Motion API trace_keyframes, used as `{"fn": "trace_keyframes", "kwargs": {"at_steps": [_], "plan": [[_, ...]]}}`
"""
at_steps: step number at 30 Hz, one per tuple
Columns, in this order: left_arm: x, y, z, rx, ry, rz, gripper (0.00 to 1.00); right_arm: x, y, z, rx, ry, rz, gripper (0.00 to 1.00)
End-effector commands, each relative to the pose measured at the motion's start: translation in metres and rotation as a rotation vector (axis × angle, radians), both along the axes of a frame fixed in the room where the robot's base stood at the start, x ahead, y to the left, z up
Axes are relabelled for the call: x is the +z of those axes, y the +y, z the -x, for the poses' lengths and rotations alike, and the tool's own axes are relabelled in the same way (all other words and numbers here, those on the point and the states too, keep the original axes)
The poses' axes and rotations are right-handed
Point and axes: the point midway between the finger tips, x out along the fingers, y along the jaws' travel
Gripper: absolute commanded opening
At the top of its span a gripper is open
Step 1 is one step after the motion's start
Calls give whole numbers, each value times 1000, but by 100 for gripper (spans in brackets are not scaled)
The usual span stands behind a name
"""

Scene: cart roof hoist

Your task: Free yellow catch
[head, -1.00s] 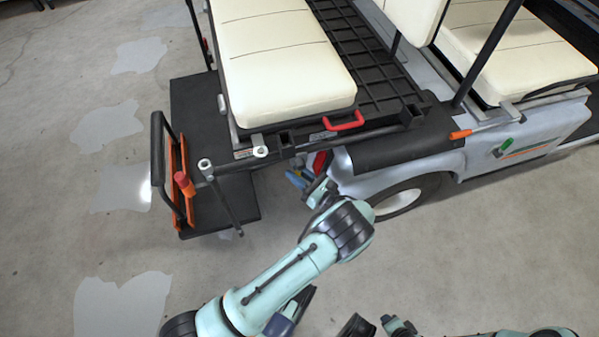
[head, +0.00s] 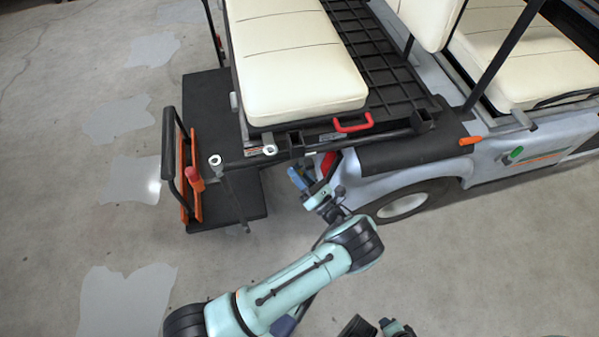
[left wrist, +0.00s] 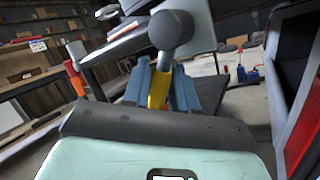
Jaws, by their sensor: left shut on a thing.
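The yellow catch (left wrist: 158,90) shows in the left wrist view as a yellow lever below a dark round knob (left wrist: 171,29). My left gripper (left wrist: 162,84) has its blue fingers on either side of the yellow lever and is shut on it. In the head view my left gripper (head: 299,179) is beneath the cart's rear edge, beside the red tail light (head: 328,164). The yellow catch is hidden there. My right gripper cannot be made out.
The cart has a cream rear seat (head: 300,75), a red handle (head: 353,123) and a black grid deck (head: 375,60). A black rear platform (head: 250,195) with an orange-framed rail (head: 184,170) stands left of my gripper. Grey floor is open at the left.

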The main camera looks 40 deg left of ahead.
Motion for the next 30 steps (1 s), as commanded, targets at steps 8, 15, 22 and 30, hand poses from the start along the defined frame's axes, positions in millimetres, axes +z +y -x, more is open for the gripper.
{"fn": "trace_keyframes", "kwargs": {"at_steps": [8, 15, 22, 30], "plan": [[-1, 0, 1, 2, 2, 1, 34, 0, 0, 0, 0, 0, 0, 43], [-1, 0, 0, 1, 0, 2, 45, 0, 0, 0, 0, 0, 0, 43], [-4, -10, 2, -2, 0, 1, 45, 0, 0, 0, 0, 0, 0, 43], [-22, -61, 13, -4, 0, 2, 45, 0, 0, 0, 0, 1, 0, 43]]}}
